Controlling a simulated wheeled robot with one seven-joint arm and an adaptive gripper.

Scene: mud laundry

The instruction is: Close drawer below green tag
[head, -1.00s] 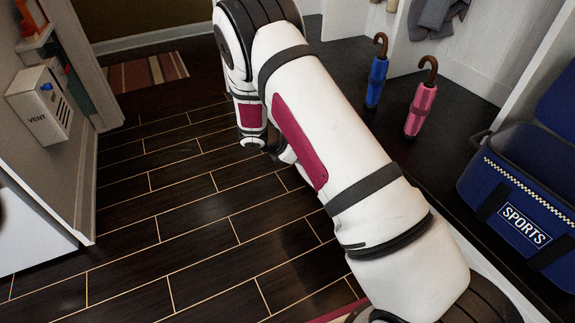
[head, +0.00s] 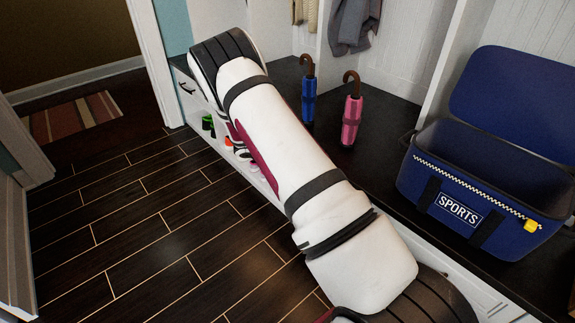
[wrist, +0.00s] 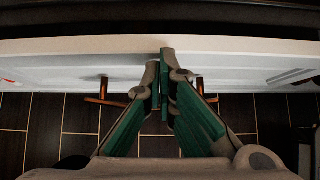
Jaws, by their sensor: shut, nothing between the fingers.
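In the wrist view, my gripper (wrist: 160,78) is shut and empty, with its green fingers together in front of a white drawer or panel front (wrist: 60,62). A bronze bar handle (wrist: 112,101) on that front runs behind the fingers, and its posts show on both sides. Whether the fingertips touch the front is hard to tell. In the head view, my arm hides the gripper and much of the bench front. A small green item (head: 208,122) shows low on the bench front left of my arm; I cannot tell if it is the green tag.
A dark bench top (head: 372,172) carries a blue umbrella (head: 308,92), a pink umbrella (head: 351,118) and an open blue sports bag (head: 470,190). The dark tiled floor (head: 140,220) left of the bench is clear. A striped rug (head: 75,117) lies by the doorway.

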